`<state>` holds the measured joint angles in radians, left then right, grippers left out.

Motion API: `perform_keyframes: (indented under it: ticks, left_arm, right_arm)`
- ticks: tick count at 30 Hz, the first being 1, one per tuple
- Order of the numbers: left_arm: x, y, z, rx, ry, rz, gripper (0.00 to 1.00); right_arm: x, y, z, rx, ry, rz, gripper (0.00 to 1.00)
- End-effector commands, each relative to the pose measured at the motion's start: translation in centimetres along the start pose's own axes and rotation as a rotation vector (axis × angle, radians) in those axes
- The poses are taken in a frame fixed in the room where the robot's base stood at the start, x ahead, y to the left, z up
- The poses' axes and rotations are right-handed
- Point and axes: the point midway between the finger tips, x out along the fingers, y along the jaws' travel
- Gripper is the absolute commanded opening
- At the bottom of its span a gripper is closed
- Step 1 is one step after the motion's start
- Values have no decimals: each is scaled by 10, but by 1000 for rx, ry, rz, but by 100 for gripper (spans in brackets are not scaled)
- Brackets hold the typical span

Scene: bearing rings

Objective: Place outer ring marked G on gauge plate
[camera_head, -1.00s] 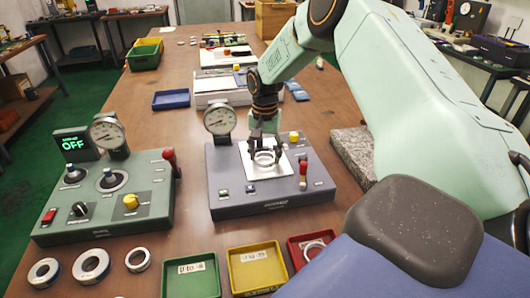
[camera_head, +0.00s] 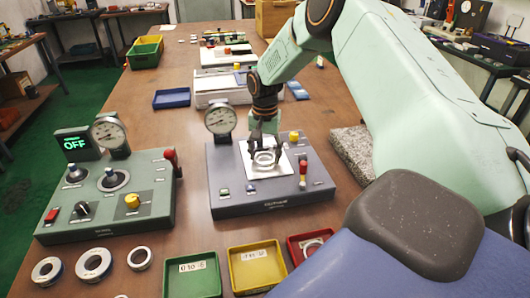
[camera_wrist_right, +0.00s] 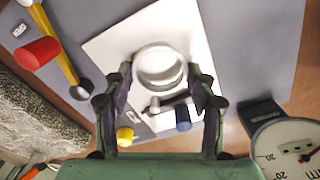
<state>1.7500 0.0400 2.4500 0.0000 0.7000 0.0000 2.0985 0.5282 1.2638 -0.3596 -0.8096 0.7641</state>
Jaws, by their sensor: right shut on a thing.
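A pale metal ring (camera_head: 264,158) is at the white gauge plate (camera_head: 284,173) on the grey-blue gauge box. My right gripper (camera_head: 264,154) points down over the plate and is shut on the ring, with one finger on each side. In the right wrist view the ring (camera_wrist_right: 160,68) shows between the fingertips (camera_wrist_right: 160,78), over the white plate (camera_wrist_right: 112,50). I cannot tell whether the ring rests on the plate or is just above it. No G marking is legible. My left gripper is not in view.
A dial gauge (camera_head: 220,120) stands at the box's back left and a red-topped lever (camera_head: 303,168) at its right. A green gauge box (camera_head: 110,205) is to the left. Several rings (camera_head: 93,264) lie at front left. Green (camera_head: 193,275), yellow (camera_head: 256,266) and red trays stand in front.

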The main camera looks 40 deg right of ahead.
Motion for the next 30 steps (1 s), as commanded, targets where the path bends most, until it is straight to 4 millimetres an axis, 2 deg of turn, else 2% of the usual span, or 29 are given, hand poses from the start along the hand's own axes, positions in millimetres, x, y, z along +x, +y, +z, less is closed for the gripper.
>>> perform_keyframes:
  ticks: [12, 13, 22, 30]
  left_arm:
    - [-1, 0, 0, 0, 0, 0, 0]
    - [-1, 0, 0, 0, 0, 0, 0]
    - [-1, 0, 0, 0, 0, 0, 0]
    - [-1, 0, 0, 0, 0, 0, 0]
  right_arm:
    - [4, 0, 0, 0, 0, 1, 23]
    - [4, 0, 0, 0, 1, 0, 59]
    - [4, 0, 0, 0, 0, 0, 83]
    - [4, 0, 0, 0, 0, 0, 83]
